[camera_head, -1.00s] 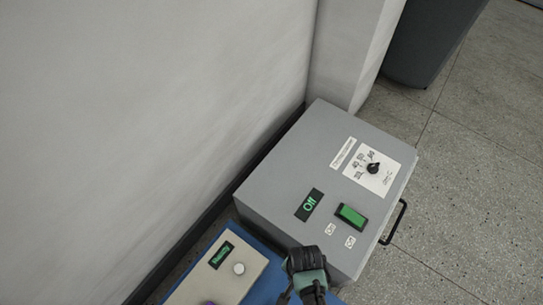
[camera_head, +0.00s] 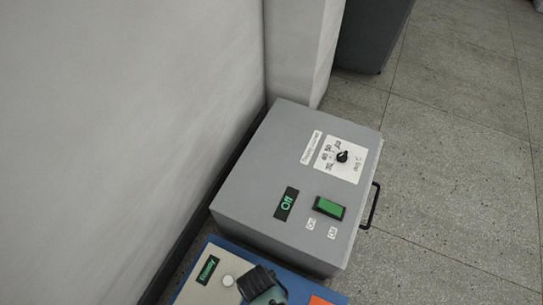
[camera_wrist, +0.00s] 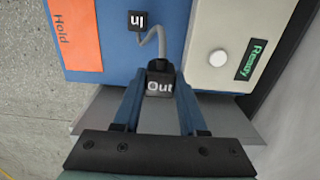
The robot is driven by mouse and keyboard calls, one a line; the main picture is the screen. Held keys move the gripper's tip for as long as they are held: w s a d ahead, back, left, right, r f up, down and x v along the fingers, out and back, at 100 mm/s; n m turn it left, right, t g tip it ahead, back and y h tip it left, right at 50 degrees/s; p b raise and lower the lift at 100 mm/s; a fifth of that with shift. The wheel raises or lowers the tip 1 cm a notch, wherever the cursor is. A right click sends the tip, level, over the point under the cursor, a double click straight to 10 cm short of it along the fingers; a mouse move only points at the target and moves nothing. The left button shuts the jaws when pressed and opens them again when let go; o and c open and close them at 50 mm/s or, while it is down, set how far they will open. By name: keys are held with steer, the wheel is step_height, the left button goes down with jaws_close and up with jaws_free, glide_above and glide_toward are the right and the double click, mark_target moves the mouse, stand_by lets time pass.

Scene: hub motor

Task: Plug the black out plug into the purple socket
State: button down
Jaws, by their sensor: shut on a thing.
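The black out plug (camera_wrist: 160,87), marked "Out", is between the two blue fingers of my gripper (camera_wrist: 160,78) in the wrist view. My gripper is shut on it. A grey cable (camera_wrist: 153,42) runs from it to a black plug marked "In" (camera_wrist: 138,20) on the blue panel (camera_wrist: 90,82). In the head view only the dark and teal back of my gripper (camera_head: 263,284) shows at the bottom edge, and it hides the plug. The purple socket is in neither current view.
A beige unit with a green display (camera_wrist: 252,60) and white button (camera_wrist: 218,58) is beside the plug. An orange "Hold" label (camera_wrist: 74,34) is on the blue panel. A grey box (camera_head: 265,180) with dial, green switch and side handle (camera_head: 371,206) adjoins the panel. A wall (camera_head: 120,110) stands left.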

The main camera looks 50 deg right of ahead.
steer(key=shift+w+a+f+b, duration=0.5)
steer(key=shift+w+a+b, duration=0.6)
steer(key=shift+a, duration=1.8)
steer(key=shift+w+a+f+b, duration=0.65)
steer(key=shift+a+b, duration=0.85)
steer(key=shift+a, duration=1.4)
steer(key=shift+w+a+f+b, duration=0.35)
steer(key=shift+w+a+b, duration=0.8)
steer(key=shift+a, duration=1.75)
steer(key=shift+s+f, duration=0.1)
steer(key=shift+s, duration=0.1)
steer(key=shift+f+b, duration=0.3)
steer(key=shift+f, duration=0.2)
steer(key=shift+f, duration=0.15)
steer(key=shift+f, duration=0.3)
steer(key=shift+f+p, duration=0.75)
steer(key=shift+p, duration=0.1)
